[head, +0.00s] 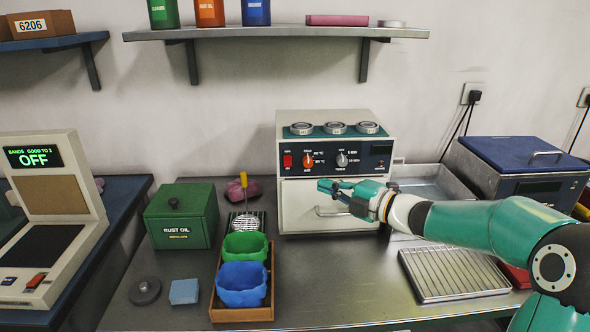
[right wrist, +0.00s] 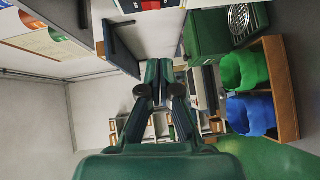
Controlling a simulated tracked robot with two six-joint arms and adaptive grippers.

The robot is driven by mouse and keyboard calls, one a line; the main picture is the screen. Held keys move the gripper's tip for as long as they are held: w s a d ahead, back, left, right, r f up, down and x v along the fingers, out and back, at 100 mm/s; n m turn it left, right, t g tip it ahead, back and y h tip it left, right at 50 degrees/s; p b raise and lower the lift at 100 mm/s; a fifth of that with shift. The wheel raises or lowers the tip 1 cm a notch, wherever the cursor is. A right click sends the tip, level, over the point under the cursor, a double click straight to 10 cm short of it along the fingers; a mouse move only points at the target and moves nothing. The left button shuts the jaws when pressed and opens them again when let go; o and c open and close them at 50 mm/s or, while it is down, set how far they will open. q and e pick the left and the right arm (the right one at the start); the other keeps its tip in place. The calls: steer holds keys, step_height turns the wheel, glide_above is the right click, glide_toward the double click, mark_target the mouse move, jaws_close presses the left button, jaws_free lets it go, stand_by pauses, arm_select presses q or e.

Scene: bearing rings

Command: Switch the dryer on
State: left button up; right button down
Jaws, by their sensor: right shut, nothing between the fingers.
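The dryer (head: 300,205) is a cream box at the back middle of the bench. Its dark front panel holds a red switch (head: 287,161) at the left, an orange knob (head: 308,160), a grey knob (head: 342,160) and a dark, blank display (head: 381,149). My right gripper (head: 324,187) is in front of the dryer, below the panel and over its lower door, pointing left. It is shut and empty, apart from the switch; its fingers also show closed in the right wrist view (right wrist: 160,78). The handle (head: 325,212) is partly visible below it. My left gripper is not in view.
Several metal rings (head: 335,128) lie on the dryer's green top. A wire rack (head: 455,275) lies right, under my right arm. A shelf (head: 280,33) hangs above.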

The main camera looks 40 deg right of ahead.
steer(key=p, duration=0.1)
glide_toward(285, 166)
steer(key=w+a, duration=0.2)
steer(key=a, duration=0.2)
steer(key=w+d+p, duration=0.1)
steer(key=w, duration=0.1)
steer(key=w+d+p, duration=0.1)
steer(key=w, duration=0.1)
steer(key=shift+d+f, duration=0.15)
steer(key=shift+f, duration=0.1)
steer(key=shift+w+d+f+b, duration=0.15)
steer(key=shift+f+b, duration=0.15)
steer(key=shift+b, duration=0.85)
steer(key=shift+r+n, duration=0.3)
